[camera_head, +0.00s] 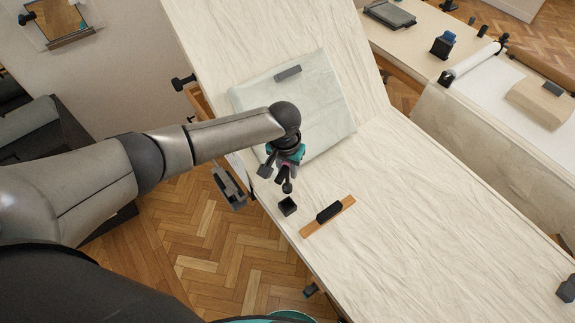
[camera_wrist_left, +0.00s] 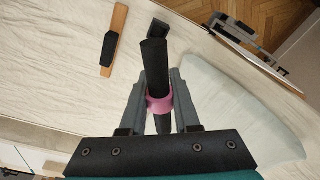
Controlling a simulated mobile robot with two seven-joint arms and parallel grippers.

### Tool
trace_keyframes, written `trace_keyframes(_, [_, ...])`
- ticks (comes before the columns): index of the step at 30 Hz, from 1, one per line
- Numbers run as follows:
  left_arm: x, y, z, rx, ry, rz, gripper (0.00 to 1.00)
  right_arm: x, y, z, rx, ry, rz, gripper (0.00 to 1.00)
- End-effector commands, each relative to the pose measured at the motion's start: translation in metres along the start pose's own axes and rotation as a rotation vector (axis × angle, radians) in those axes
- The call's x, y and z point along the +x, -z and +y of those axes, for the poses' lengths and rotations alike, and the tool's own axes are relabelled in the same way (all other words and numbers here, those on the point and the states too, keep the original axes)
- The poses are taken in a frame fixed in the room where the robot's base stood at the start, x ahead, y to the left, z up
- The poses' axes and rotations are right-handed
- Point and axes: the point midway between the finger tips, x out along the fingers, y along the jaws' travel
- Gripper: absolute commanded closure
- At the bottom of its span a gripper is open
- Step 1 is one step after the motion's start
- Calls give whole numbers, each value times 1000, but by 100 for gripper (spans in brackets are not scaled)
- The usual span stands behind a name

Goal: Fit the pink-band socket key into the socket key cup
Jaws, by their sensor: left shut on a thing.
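My left gripper (camera_head: 281,170) is over the cloth-covered table, pointing down. In the left wrist view its fingers (camera_wrist_left: 159,106) are shut on the black socket key (camera_wrist_left: 155,65) around its pink band (camera_wrist_left: 160,103). The key's far end points toward the socket key cup (camera_wrist_left: 157,29), a small black square holder partly hidden behind it. In the head view the cup (camera_head: 288,206) stands near the table edge, just below the key's dark tip (camera_head: 287,188), with a small gap showing between them. My right gripper is not in view.
A wooden strip with a black block (camera_head: 328,213) lies right of the cup; it also shows in the wrist view (camera_wrist_left: 109,50). A pale slab (camera_head: 335,117) with a grey bar lies behind the gripper. A grey clamp-like piece (camera_head: 228,187) is beside the table edge.

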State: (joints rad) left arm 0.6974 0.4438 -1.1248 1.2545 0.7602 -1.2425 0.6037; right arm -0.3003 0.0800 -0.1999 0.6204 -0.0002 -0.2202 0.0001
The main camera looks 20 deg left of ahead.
Motion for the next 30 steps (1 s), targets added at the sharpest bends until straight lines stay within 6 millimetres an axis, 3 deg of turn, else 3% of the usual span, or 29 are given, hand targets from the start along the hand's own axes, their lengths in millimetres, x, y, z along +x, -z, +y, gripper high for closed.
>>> trace_keyframes(18, [66, -8, 2, 0, -1, 0, 100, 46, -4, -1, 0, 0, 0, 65])
trace_keyframes(30, [86, -10, 1, 1, 0, 0, 100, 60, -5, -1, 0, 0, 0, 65])
